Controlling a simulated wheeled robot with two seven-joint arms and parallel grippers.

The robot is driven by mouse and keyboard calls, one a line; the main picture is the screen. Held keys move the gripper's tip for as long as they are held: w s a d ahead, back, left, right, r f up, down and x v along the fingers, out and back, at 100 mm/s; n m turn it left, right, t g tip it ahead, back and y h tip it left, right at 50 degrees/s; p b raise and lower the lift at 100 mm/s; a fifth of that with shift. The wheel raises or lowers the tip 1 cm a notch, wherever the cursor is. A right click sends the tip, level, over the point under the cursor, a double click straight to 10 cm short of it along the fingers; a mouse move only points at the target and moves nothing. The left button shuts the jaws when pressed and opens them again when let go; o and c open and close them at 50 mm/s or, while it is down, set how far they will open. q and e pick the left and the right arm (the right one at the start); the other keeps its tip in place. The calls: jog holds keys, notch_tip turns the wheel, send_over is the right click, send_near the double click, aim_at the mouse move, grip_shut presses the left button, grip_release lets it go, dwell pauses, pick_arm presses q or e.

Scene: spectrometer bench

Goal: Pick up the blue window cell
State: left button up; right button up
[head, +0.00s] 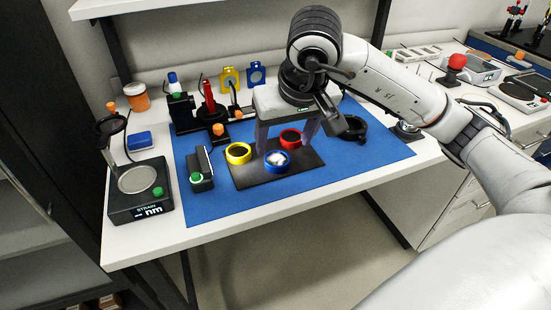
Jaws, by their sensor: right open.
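The blue window cell (268,167) is a short round ring with a pale, shiny centre. It lies on a dark plate (252,180) on the blue mat, at the front of a small group. A yellow ring cell (238,161) lies to its left and a red ring cell (290,133) behind it. My right gripper (286,146) points down over this group, its two fingers apart with nothing held between them. The red cell shows between the fingers, and the blue cell shows just in front of them. The exact fingertip height is hard to tell. My left gripper is out of view.
Optical mounts (208,108) line the mat's back left. A strain viewer (139,190) stands at the bench's left. A black round part (353,129) sits right of the gripper. The mat's front right (370,158) is clear.

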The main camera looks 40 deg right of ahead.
aim_at(277, 158)
jog(key=p+x, duration=0.1)
jog(key=x, duration=0.6)
jog(key=shift+w+f, duration=0.15)
jog(key=shift+w, duration=0.1)
jog(key=c, duration=1.1)
jog(key=shift+c, duration=0.2)
